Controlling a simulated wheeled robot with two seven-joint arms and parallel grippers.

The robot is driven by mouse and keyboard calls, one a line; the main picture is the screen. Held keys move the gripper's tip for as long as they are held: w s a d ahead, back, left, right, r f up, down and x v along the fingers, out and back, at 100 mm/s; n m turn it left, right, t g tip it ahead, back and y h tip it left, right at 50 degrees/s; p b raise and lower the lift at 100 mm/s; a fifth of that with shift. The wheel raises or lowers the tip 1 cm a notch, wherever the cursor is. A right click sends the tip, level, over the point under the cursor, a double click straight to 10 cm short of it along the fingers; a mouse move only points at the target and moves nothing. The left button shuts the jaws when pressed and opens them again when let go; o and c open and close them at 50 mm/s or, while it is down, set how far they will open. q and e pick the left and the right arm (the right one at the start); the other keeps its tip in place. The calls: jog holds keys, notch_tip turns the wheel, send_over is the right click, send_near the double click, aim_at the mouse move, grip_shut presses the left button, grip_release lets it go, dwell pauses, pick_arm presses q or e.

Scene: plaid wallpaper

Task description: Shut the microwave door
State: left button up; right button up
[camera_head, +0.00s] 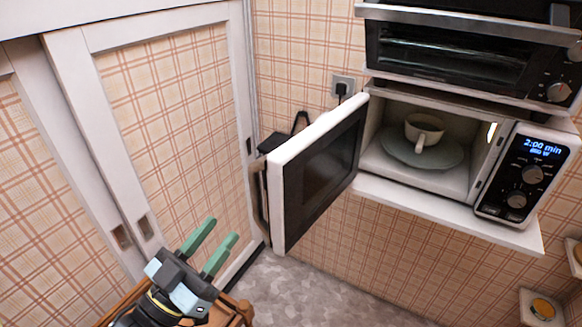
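The white microwave (450,205) sits on a wall shelf at the right, its lit panel reading 2:00 min. Its door (318,168) stands wide open, swung out to the left, with its dark window facing right. A dark handle shows on the door's left side. A light cup (424,129) stands on the round plate (398,148) inside. My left gripper (222,243) is low, left of the door's bottom edge and apart from it in the picture. Its two green fingers are spread with nothing between them. My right gripper is not in view.
A toaster oven (455,55) stands above the microwave. White-framed sliding panels (165,120) fill the left side. A wooden piece of furniture (238,312) lies low beside my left gripper. Grey floor (300,290) shows below the door. A small socket (343,86) is on the wall.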

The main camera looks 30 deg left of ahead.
aim_at(252, 187)
pick_arm(q)
jog(key=p+x, duration=0.1)
jog(key=x, duration=0.3)
jog(key=p+x, duration=0.1)
jog(key=x, duration=0.8)
jog(key=shift+w+r+p, duration=0.1)
jog(key=shift+r+p, duration=0.3)
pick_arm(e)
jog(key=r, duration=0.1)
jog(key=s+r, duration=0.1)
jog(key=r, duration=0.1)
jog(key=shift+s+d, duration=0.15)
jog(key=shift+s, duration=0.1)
pick_arm(q)
grip_shut()
